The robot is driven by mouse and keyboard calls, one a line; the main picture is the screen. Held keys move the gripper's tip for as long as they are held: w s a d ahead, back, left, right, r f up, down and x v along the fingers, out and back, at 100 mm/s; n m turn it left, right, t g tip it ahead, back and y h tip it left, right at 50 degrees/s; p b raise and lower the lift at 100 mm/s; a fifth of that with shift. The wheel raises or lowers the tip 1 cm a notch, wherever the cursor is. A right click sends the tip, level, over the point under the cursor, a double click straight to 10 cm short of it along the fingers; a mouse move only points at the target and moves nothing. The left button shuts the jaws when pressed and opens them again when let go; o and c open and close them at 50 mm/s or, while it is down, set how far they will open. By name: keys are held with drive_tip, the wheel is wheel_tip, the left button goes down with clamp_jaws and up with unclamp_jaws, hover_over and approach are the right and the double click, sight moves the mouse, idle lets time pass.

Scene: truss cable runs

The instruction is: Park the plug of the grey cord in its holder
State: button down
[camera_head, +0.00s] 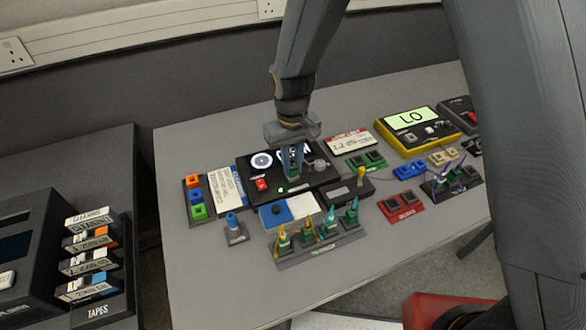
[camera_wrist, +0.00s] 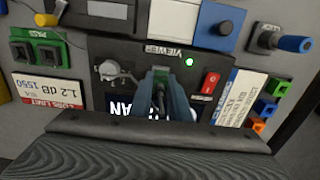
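My gripper (camera_head: 292,172) points down over the black viewer box (camera_head: 262,204), which lies flat on the bench. In the wrist view its two blue-grey fingers (camera_wrist: 160,76) are close together above the viewer. A slim dark piece (camera_wrist: 160,97) shows between them. It may be the grey cord's plug, but I cannot tell, nor whether the fingers touch it. A thin grey cord (camera_head: 385,179) runs across the bench to the right of the viewer. A grey rack (camera_head: 322,246) at the front holds several green plugs with yellow or teal boots. I cannot tell which holder belongs to the grey cord.
A blue-tipped part (camera_head: 234,228) stands on a small grey block left of the rack. A white-and-blue box (camera_head: 290,211) lies between viewer and rack. Red sockets (camera_head: 401,206), green sockets (camera_head: 366,160) and a yellow meter reading "LO" (camera_head: 411,128) are to the right. The left front bench is clear.

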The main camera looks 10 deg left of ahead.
drive_tip(key=shift+r, duration=0.15)
drive_tip(key=shift+r+p, duration=1.65)
drive_tip(key=shift+r, duration=0.5)
